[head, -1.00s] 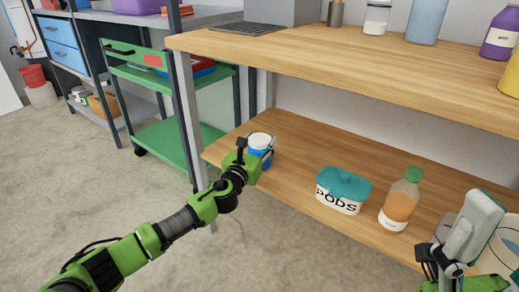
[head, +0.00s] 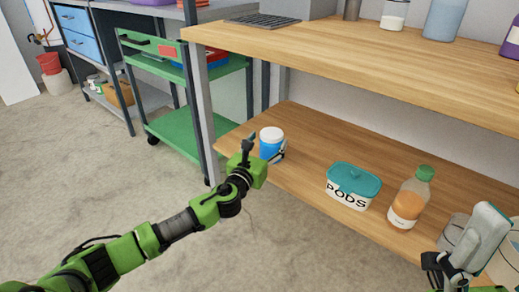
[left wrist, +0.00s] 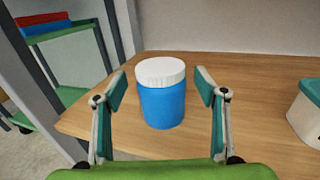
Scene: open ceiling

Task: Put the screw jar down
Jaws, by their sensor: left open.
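The screw jar (head: 270,142) is blue with a white lid. It stands upright on the lower wooden shelf (head: 310,150), near its left end. In the left wrist view the jar (left wrist: 162,98) is in front of my left gripper (left wrist: 162,92), whose fingers are spread with a gap on both sides of it. In the head view my left gripper (head: 265,150) is at the shelf's front edge, close to the jar. My right gripper (head: 455,265) shows in part at the lower right; its fingertips are not clear.
A teal-lidded pods tub (head: 352,188) and an orange bottle with a green cap (head: 408,200) stand to the right on the same shelf. The upper shelf (head: 380,70) overhangs. A post (head: 200,100) and a green cart (head: 180,130) are at left.

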